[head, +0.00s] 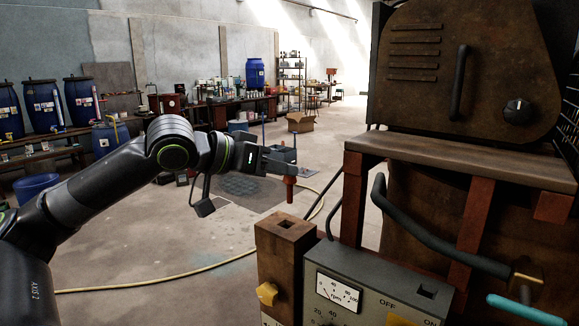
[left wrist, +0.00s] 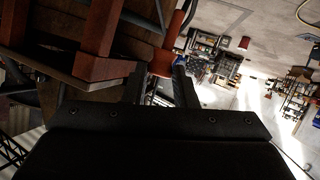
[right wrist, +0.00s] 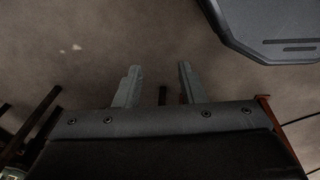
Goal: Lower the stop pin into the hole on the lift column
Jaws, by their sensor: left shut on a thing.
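The red stop pin (head: 290,188) hangs upright from my left gripper (head: 287,168), which is shut on its upper part. The rusty brown lift column (head: 285,253) stands below it, with a dark square hole in its top. The pin's lower end is above the column top and slightly behind or over the hole; the exact alignment cannot be told. In the left wrist view the pin (left wrist: 164,62) sits between the two fingers (left wrist: 162,85). My right gripper (right wrist: 157,85) is open and empty over bare floor, outside the head view.
A grey control box (head: 375,290) with an rpm dial adjoins the column on the right. A yellow knob (head: 267,293) sticks out from the column's front. A rusty machine (head: 460,70) with a dark bent handle fills the right side. Open floor lies to the left.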

